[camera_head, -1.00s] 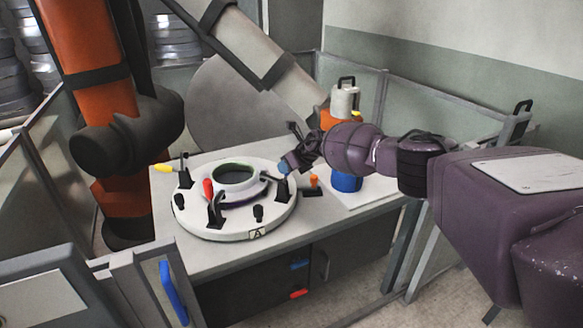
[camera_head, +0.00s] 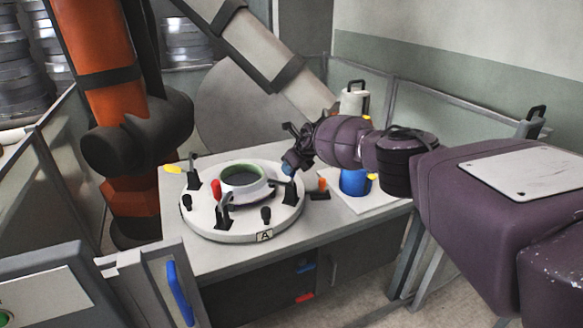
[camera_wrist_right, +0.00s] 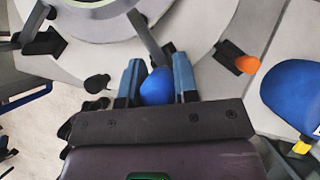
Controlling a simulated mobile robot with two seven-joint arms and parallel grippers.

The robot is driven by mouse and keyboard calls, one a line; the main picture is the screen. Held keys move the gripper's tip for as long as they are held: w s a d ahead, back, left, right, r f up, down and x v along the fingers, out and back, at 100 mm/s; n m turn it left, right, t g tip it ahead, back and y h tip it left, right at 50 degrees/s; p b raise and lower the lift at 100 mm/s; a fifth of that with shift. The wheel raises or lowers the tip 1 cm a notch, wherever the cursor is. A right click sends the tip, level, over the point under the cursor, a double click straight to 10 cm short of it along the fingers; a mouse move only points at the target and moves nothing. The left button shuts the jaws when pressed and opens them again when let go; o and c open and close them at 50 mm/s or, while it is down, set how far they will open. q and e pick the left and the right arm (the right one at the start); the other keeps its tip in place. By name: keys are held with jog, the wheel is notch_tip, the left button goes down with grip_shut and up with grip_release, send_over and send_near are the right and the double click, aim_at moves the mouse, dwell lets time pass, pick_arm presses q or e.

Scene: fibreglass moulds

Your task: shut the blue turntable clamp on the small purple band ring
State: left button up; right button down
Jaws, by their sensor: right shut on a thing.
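The round white turntable (camera_head: 205,228) lies on the grey bench with a ring (camera_head: 243,190) at its centre. The ring has a pale outside and a green inner rim; a purplish band shows at its base. My right gripper (camera_head: 291,167) is at the turntable's right side, beside an upright black clamp post (camera_head: 290,192). In the right wrist view its two blue-grey fingers (camera_wrist_right: 157,84) are shut on the blue clamp handle (camera_wrist_right: 157,88). A grey bar (camera_wrist_right: 148,38) runs from the handle towards the ring. I cannot tell whether its tip touches the ring.
Other clamps stand around the turntable, with a red handle (camera_head: 216,187) and a yellow handle (camera_head: 173,169). An orange-handled clamp (camera_head: 322,185) is just right of the turntable. Bench space in front is clear.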

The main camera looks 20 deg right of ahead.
jog(key=c, duration=0.9)
grip_release()
jog(key=shift+f, duration=0.1)
jog(key=shift+c, duration=0.2)
jog(key=shift+o, duration=0.4)
jog(key=p+v, duration=0.2)
jog(key=v, duration=0.1)
jog(key=shift+w+p, duration=0.1)
jog(key=shift+p, duration=0.2)
jog(key=p+v, duration=0.1)
jog(key=v, duration=0.7)
jog(key=shift+f, duration=0.1)
